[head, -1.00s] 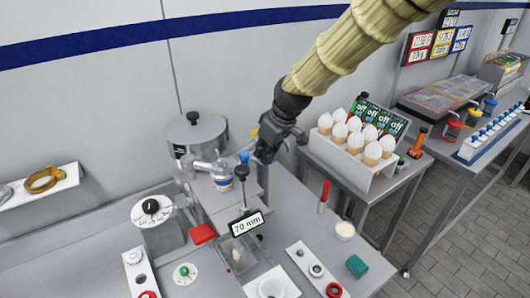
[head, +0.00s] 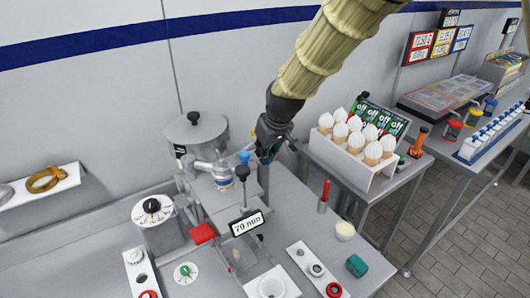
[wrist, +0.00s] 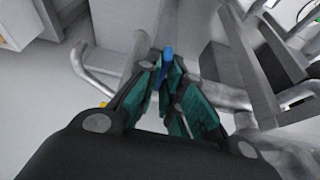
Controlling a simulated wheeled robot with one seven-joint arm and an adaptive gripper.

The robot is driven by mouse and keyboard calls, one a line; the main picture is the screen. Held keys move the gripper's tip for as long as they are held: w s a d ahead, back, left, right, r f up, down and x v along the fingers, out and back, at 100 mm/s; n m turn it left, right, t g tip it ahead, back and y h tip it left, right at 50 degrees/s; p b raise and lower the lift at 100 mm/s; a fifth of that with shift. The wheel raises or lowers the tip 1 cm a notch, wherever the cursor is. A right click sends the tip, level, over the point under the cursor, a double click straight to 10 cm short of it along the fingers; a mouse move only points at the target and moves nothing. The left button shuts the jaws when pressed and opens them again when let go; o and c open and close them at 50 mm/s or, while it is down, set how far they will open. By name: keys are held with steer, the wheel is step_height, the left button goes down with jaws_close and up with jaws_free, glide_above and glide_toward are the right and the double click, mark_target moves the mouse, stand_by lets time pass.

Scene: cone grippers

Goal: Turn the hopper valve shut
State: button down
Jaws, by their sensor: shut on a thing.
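The hopper (head: 195,133) is a lidded grey metal pot at the back, with a pipe and a metal fitting (head: 222,172) on its front right. My gripper (head: 265,156) is to the right of this fitting, above the grey bench. In the wrist view my gripper (wrist: 167,78) has its teal fingers closed around a small blue part, which I take as the valve handle (wrist: 167,54). Its tip shows between the fingertips, and the rest is hidden by the fingers. A blue ball knob (head: 244,157) stands just left of my gripper in the head view.
A black-knobbed plunger (head: 242,173) and a sign (head: 246,223) stand in front of the gripper. A rack of white-topped cones (head: 355,138) is to the right. A red-handled tool (head: 325,191) stands on the bench.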

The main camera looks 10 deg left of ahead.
steer(key=c, duration=1.6)
jaws_free()
steer(key=shift+d, duration=0.15)
steer(key=shift+o, duration=0.2)
steer(key=v, duration=1.2)
